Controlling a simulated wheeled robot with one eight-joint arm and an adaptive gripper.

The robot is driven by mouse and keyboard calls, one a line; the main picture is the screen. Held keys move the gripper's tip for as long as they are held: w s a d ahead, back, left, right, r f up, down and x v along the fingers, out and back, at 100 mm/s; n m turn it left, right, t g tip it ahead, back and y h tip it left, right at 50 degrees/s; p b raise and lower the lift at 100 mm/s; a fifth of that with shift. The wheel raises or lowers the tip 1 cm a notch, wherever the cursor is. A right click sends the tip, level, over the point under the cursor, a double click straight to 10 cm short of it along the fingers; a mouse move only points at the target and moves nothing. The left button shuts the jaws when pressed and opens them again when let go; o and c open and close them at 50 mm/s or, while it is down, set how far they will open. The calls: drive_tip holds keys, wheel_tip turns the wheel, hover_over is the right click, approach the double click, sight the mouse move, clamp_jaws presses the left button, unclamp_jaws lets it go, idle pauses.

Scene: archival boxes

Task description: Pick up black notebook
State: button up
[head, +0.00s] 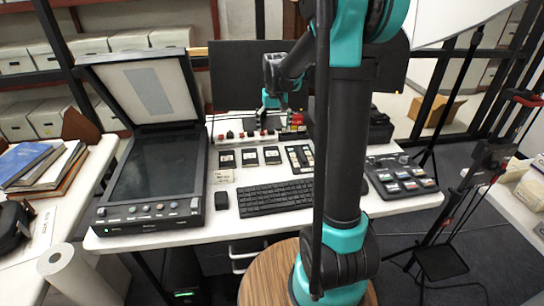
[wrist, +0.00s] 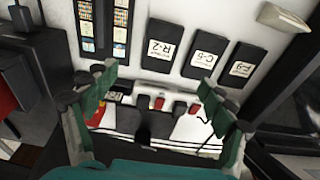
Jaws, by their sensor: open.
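Several small flat black items with white labels lie in a row on the white desk, and I cannot tell whether one is the black notebook. In the head view they are a left one (head: 227,158), a middle one (head: 250,157) and a right one (head: 272,155). In the wrist view their labels show upside down: R-2 (wrist: 164,43), one beside it (wrist: 204,54) and a third (wrist: 243,64). My gripper (wrist: 155,82) is open and empty, its fingers spread above the desk's back part. In the head view my gripper (head: 269,103) is small and partly hidden.
A colour card (head: 300,158) lies right of the black items. A keyboard (head: 275,197) is in front of them. An open scanner (head: 155,170) stands left, a button console (head: 401,177) right. Small red and white pieces (wrist: 158,104) are below my fingers. A dark monitor (head: 240,80) stands behind.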

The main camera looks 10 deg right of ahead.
hover_over(272, 154)
drive_tip(key=s, duration=0.1)
wheel_tip(272, 154, down, 8)
drive_tip(key=shift+d+f, duration=0.15)
drive_tip(key=shift+f, duration=0.1)
drive_tip(key=shift+w+f, duration=0.2)
drive_tip(key=shift+f, duration=0.65)
drive_tip(key=shift+w+f, duration=0.15)
drive_tip(key=shift+f, duration=0.65)
drive_tip(key=shift+w+f, duration=0.2)
drive_tip(key=shift+f, duration=0.65)
drive_tip(key=shift+c, duration=0.2)
drive_tip(key=c, duration=1.3)
